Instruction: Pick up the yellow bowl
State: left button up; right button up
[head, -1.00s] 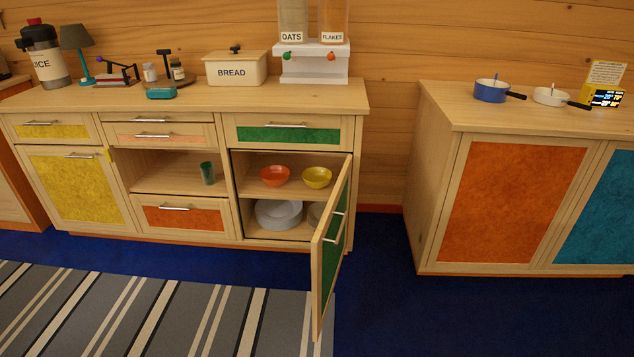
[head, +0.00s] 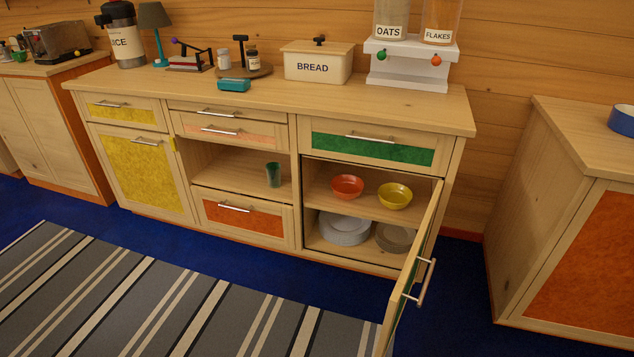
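The yellow bowl (head: 395,196) sits upright on the upper shelf inside the open cabinet, to the right of an orange-red bowl (head: 347,186). The cabinet's green-panelled door (head: 413,270) stands swung out toward me on the right side of the opening. The bowl shows to the left of the door's top edge. Neither of my grippers is in the head view.
A green cup (head: 273,175) is in the open compartment to the left. A bread box (head: 318,62) is on the counter. A striped rug (head: 170,300) and bare blue floor lie in front.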

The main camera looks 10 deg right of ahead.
aim_at(394, 195)
jog(key=u, duration=0.4)
jog(key=i, duration=1.4)
jog(key=z, duration=0.7)
jog(key=i, duration=1.15)
jog(key=z, duration=0.9)
